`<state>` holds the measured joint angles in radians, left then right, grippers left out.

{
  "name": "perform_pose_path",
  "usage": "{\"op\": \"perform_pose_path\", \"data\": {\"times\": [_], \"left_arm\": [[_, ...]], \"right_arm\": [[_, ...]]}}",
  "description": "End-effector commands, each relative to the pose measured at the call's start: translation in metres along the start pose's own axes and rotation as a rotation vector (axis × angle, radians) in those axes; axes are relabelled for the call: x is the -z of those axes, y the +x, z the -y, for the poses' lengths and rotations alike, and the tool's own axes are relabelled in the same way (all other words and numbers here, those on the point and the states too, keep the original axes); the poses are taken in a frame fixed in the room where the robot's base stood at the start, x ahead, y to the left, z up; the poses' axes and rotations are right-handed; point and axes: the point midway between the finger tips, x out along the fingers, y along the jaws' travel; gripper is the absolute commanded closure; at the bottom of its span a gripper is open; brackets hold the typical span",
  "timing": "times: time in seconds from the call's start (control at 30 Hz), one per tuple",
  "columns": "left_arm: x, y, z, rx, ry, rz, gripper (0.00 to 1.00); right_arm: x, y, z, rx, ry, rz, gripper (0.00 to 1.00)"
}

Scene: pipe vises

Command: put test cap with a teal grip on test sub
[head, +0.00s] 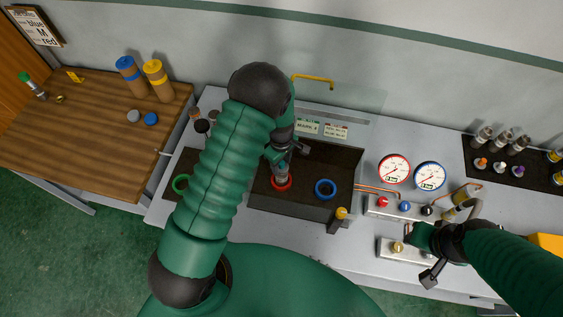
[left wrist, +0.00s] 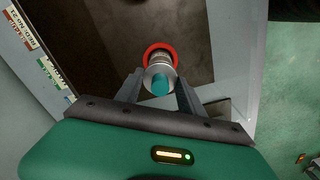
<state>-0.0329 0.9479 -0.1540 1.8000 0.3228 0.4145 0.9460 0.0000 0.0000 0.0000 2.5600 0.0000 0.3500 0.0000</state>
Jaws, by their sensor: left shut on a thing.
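The test cap has a teal grip (left wrist: 160,85) on a round metal body and sits between my left fingers in the left wrist view. My left gripper (head: 286,150) is shut on it, over the dark tray. A grey metal cylinder (head: 282,173) shows below the gripper in the head view, standing in a red ring (head: 282,184). The red ring (left wrist: 161,50) also shows beyond the cap in the left wrist view. I cannot tell the test sub from the cap's body there, nor whether they touch. My right gripper (head: 432,257) is beside the valve blocks; its opening is unclear.
A blue ring (head: 325,188) lies right of the red one, and a green ring (head: 181,184) lies left. Two gauges (head: 394,169) (head: 430,176) stand to the right, behind valve blocks. Several fittings stand on a dark mat (head: 520,165). A wooden table (head: 90,130) is at left.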

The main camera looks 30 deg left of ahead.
Motion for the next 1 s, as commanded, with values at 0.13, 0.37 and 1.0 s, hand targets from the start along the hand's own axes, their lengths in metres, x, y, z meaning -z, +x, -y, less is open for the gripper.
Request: {"op": "perform_pose_path", "data": {"times": [0.13, 0.37, 1.0], "left_arm": [[0.000, 0.005, 0.000, -0.001, 0.000, 0.000, 1.00], [0.000, 0.010, 0.000, -0.001, 0.000, 0.000, 1.00], [0.000, 0.010, 0.000, 0.000, 0.000, 0.000, 0.29]], "right_arm": [[-0.001, 0.004, 0.000, 0.000, 0.000, 0.000, 0.64], [-0.002, 0.008, 0.000, 0.000, 0.000, 0.000, 0.64], [-0.002, 0.010, 0.000, 0.000, 0.000, 0.000, 0.64]]}}
